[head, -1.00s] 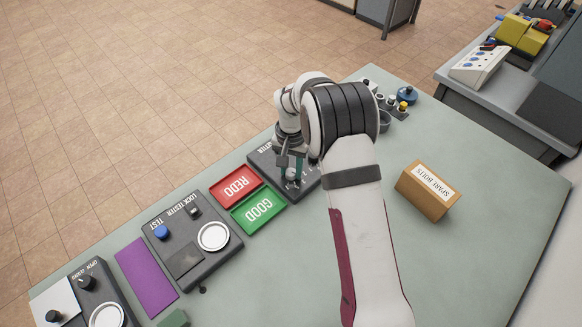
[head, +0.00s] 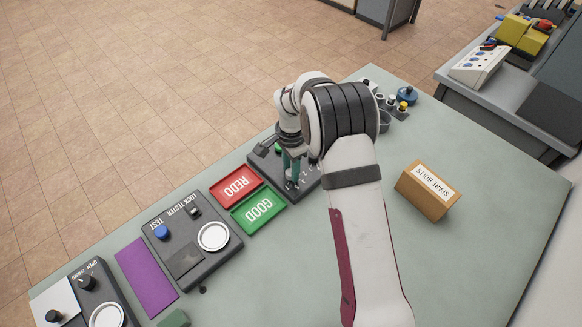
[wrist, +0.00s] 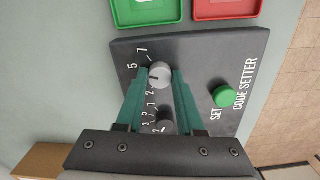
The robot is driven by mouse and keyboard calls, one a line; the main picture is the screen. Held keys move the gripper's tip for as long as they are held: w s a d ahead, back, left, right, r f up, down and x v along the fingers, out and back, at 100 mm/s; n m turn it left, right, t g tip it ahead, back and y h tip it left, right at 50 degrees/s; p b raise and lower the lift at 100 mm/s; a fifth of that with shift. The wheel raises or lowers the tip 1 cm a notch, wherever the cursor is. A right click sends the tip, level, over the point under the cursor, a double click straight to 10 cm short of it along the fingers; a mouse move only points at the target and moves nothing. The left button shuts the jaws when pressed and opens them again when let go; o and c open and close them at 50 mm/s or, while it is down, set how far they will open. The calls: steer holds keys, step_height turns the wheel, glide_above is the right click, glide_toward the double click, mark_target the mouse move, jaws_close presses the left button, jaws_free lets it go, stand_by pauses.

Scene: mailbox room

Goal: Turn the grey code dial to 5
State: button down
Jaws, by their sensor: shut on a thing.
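The code setter (wrist: 200,55) is a dark panel with white lettering, also partly visible in the head view (head: 259,160). Its light grey code dial (wrist: 160,73) shows a short dark mark on its face. White figures, including 5 and 7, stand beside it; some are partly covered. I cannot tell which figure the mark meets. My gripper (wrist: 162,77), with green fingers, is shut on the dial, one finger at each side. In the head view my gripper (head: 291,175) reaches down onto the panel, and the arm hides part of it.
A green SET button (wrist: 227,95) and a darker knob (wrist: 165,127) are on the same panel. Red REDO (head: 236,186) and green GOOD (head: 259,210) trays lie beside it. The lock tester (head: 190,240) is farther left. A spare bolts box (head: 425,194) stands right.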

stand_by(0.3)
steer(key=c, duration=0.5)
jaws_free()
step_height(320, 180, up, 16)
steer(key=shift+f, duration=0.1)
